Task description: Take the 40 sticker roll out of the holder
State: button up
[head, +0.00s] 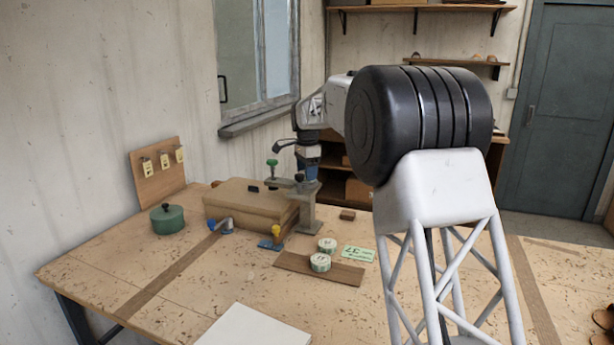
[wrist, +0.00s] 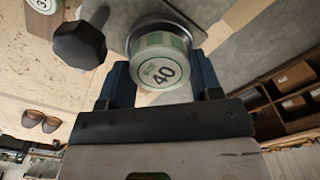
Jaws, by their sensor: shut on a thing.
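The 40 sticker roll (wrist: 161,60) is a white and green roll with "40" on its face. In the wrist view it sits between the two dark blue fingers of my gripper (wrist: 162,78), which is shut on it. Behind the roll is a round metal part of the grey holder (wrist: 128,14), with a black knob (wrist: 80,45) beside it. I cannot tell whether the roll is still on the holder. In the head view my gripper (head: 307,165) points down at the grey metal holder (head: 305,212) on the bench; the roll cannot be made out there.
A brown box (head: 235,200), a green pot (head: 167,219) and blue-based tools (head: 270,243) are left of the holder. The front bench is mostly clear.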

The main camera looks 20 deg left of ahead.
notch_tip(320, 180, up, 9)
jog(key=shift+f, duration=0.15)
dwell(0.4)
dwell(0.5)
